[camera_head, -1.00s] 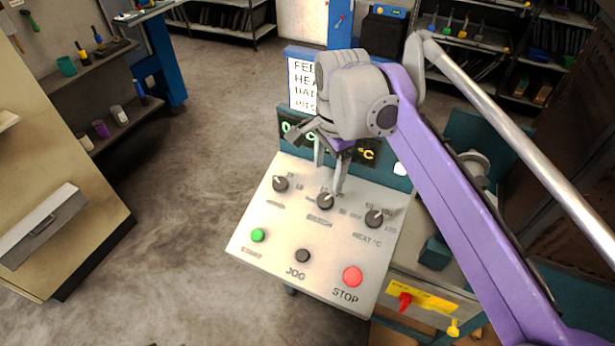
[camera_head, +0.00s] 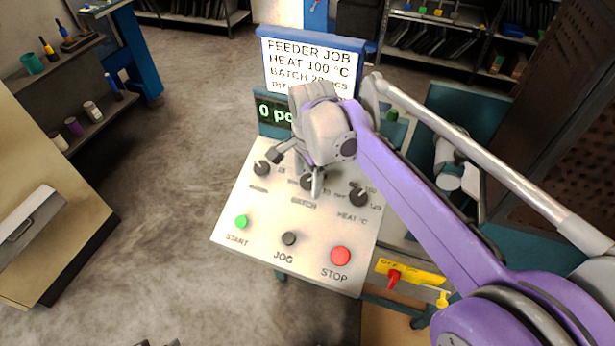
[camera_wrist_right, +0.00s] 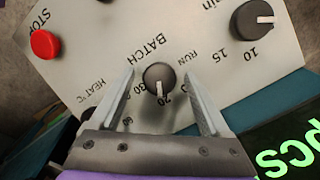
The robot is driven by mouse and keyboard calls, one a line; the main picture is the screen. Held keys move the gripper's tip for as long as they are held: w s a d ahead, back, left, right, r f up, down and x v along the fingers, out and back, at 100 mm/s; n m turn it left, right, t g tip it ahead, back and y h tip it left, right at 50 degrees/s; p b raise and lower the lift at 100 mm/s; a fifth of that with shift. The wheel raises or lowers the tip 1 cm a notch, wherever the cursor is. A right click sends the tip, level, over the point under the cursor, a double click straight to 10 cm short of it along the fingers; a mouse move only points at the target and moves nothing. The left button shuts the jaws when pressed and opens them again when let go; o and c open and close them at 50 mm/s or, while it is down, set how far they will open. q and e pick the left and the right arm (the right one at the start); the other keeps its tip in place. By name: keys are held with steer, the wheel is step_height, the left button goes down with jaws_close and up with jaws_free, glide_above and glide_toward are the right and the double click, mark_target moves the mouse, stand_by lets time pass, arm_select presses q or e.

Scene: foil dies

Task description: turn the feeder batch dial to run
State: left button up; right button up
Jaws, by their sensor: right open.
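The batch dial (camera_head: 307,182) is a dark round knob in the middle of the top row on the sloped pale feeder panel (camera_head: 225,226). In the right wrist view the batch dial (camera_wrist_right: 158,76) shows whole, its white pointer towards the 20 mark. Two small dark tips (camera_head: 158,343) at the bottom edge may be my left gripper.
Another dial (camera_head: 262,168) sits left and the heat dial (camera_head: 359,196) right. Below are the green START (camera_head: 241,221), black JOG (camera_head: 289,238) and red STOP (camera_head: 340,256) buttons. A job sign (camera_head: 312,66) and a partly hidden display (camera_head: 272,112) stand behind.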

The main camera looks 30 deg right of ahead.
steer(key=shift+c, duration=0.3)
jaws_close()
steer(key=n+g+p, duration=0.1)
steer(key=n, duration=0.3)
steer(key=shift+a+n+h, duration=0.1)
steer(key=shift+n+h, duration=0.2)
steer(key=shift+h, duration=0.1)
steer(key=n, duration=0.3)
steer(key=n+h+p, duration=0.1)
steer(key=n, duration=0.2)
steer(key=shift+a+g+h, duration=0.1)
steer(key=shift+g+h, duration=0.2)
steer(key=n, duration=0.3)
steer(key=n+h, duration=0.1)
steer(key=n, duration=0.2)
steer(key=shift+h+p, duration=0.3)
steer(key=shift+p, duration=0.05)
steer(key=n+t+h, duration=0.1)
steer(key=n, duration=0.5)
steer(key=shift+n, duration=0.4)
